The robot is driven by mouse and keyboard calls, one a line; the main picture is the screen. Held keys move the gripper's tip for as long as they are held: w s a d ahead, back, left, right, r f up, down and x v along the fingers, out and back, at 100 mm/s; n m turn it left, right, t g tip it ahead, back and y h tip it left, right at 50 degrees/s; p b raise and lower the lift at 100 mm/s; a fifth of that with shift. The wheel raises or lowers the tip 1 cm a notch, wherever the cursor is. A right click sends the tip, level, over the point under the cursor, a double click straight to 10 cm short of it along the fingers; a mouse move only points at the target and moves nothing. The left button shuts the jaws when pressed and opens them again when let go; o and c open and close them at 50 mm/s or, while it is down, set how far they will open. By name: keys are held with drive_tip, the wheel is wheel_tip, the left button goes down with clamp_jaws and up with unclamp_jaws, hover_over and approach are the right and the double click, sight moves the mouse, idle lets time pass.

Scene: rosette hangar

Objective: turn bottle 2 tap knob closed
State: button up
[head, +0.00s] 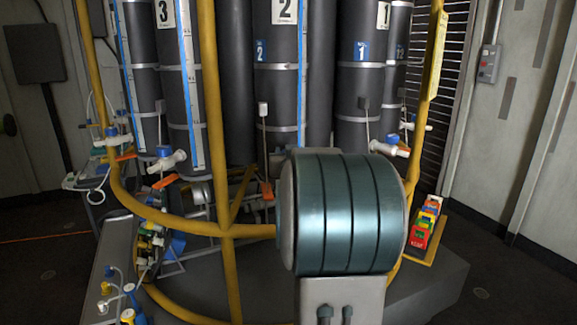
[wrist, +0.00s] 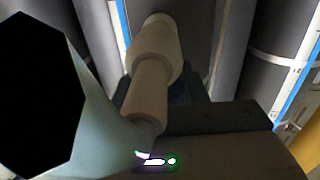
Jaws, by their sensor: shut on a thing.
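Bottle 2 (head: 284,100) is the tall dark grey cylinder with a white "2" label, at the top middle of the head view. Its tap is hidden there behind my arm. In the wrist view the off-white tap body (wrist: 155,75) runs down from the dark bottle. A small dark blue patch, seemingly the tap knob (wrist: 178,88), shows beside and behind it. My gripper (wrist: 185,97) is dark and shut on the knob. Most of the knob is hidden by the tap body and my gripper, so its turn angle cannot be told.
Yellow rails (head: 226,210) curve in front of the bottles. Neighbouring bottles 3 (head: 180,100) and 1 (head: 359,90) have white taps with blue knobs. A grey bench (head: 110,270) with small fittings is at lower left. Bright coloured boxes (head: 427,222) stand at right.

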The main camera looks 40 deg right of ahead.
drive_tip(key=shift+m+g+h+b, duration=0.4)
drive_tip(key=shift+m+g+h, duration=0.25)
drive_tip(key=shift+h, duration=0.25)
drive_tip(key=shift+s+d+r+m+g+h+p, duration=0.1)
drive_tip(key=shift+r+m+g+h+p, duration=0.05)
drive_tip(key=shift+m+g+h+p, duration=0.95)
drive_tip(key=m+g+h+p, duration=0.1)
drive_tip(key=p, duration=0.1)
drive_tip(key=m+g+h+p, duration=0.1)
drive_tip(key=g+p, duration=0.1)
drive_tip(key=p, duration=0.1)
drive_tip(key=m+g+h+p, duration=0.1)
drive_tip(key=p, duration=0.1)
drive_tip(key=shift+s+d+r+m+g, duration=0.2)
drive_tip(key=shift+r+m+g, duration=0.05)
drive_tip(key=m+g+p, duration=0.1)
drive_tip(key=g, duration=0.1)
drive_tip(key=m+g+h+p, duration=0.1)
drive_tip(key=p, duration=0.1)
drive_tip(key=m+g+p, duration=0.1)
drive_tip(key=g+p, duration=0.1)
drive_tip(key=shift+s+d+f+m+g+h, duration=0.15)
drive_tip(key=shift+s+f+m+g+h, duration=0.15)
drive_tip(key=shift+s+h, duration=0.1)
drive_tip(key=shift+g+p, duration=0.3)
drive_tip(key=shift+p, duration=0.05)
drive_tip(key=o, duration=1)
drive_tip(key=shift+f, duration=0.1)
